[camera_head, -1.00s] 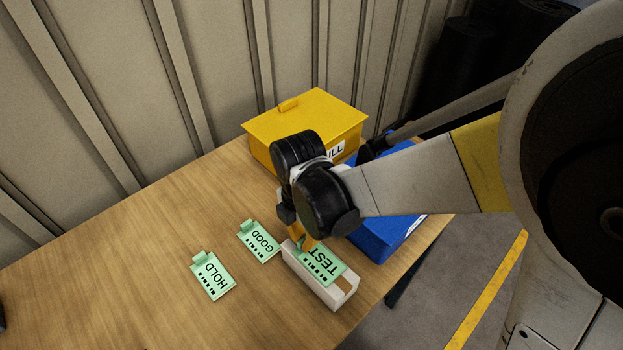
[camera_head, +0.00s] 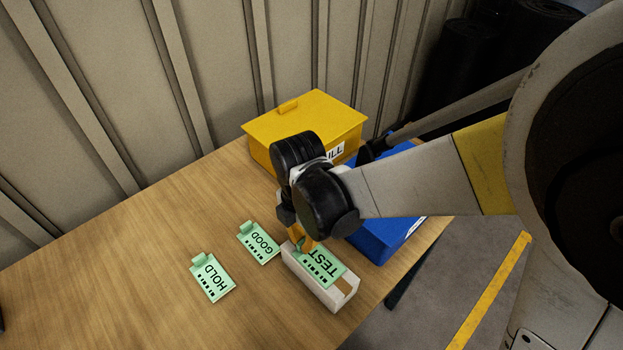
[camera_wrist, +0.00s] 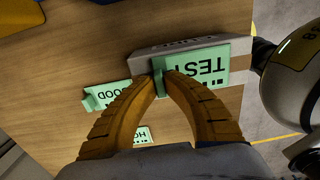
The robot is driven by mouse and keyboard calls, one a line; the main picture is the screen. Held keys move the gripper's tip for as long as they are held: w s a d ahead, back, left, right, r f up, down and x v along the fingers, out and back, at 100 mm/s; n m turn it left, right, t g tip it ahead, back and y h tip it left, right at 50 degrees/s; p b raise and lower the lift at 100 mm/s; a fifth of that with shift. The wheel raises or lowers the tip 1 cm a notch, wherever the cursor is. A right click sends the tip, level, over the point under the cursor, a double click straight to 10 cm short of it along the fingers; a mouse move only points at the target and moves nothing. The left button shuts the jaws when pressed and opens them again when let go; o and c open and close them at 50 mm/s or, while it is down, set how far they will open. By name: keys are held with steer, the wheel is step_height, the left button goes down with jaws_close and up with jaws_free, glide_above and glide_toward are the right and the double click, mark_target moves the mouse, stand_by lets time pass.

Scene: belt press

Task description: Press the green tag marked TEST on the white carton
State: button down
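The green TEST tag (camera_head: 323,268) lies along the top of the white carton (camera_head: 318,290), covering much of it. The tag also shows in the wrist view (camera_wrist: 208,66) over the carton (camera_wrist: 150,52). My gripper (camera_head: 303,246) is over the tag's upper left end, its orange fingers pointing down. In the wrist view, my gripper (camera_wrist: 161,77) has its fingertips on either side of the tag's raised tab (camera_wrist: 158,80), closed on it. Whether the tag's underside touches the carton everywhere cannot be told.
Green GOOD (camera_head: 259,243) and HOLD (camera_head: 212,278) tags lie on the wooden table (camera_head: 110,265) left of the carton. A yellow lidded box (camera_head: 310,115) and a blue bin (camera_head: 385,240) stand behind. The table's right edge is close to the carton; its left part is clear.

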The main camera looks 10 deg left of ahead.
steer(key=c, duration=1.5)
jaws_free()
step_height(320, 180, up, 12)
steer(key=shift+w+a, duration=0.1)
step_height(320, 180, up, 7)
steer(key=p, duration=0.5)
steer(key=shift+p, duration=0.35)
steer(key=shift+a, duration=0.1)
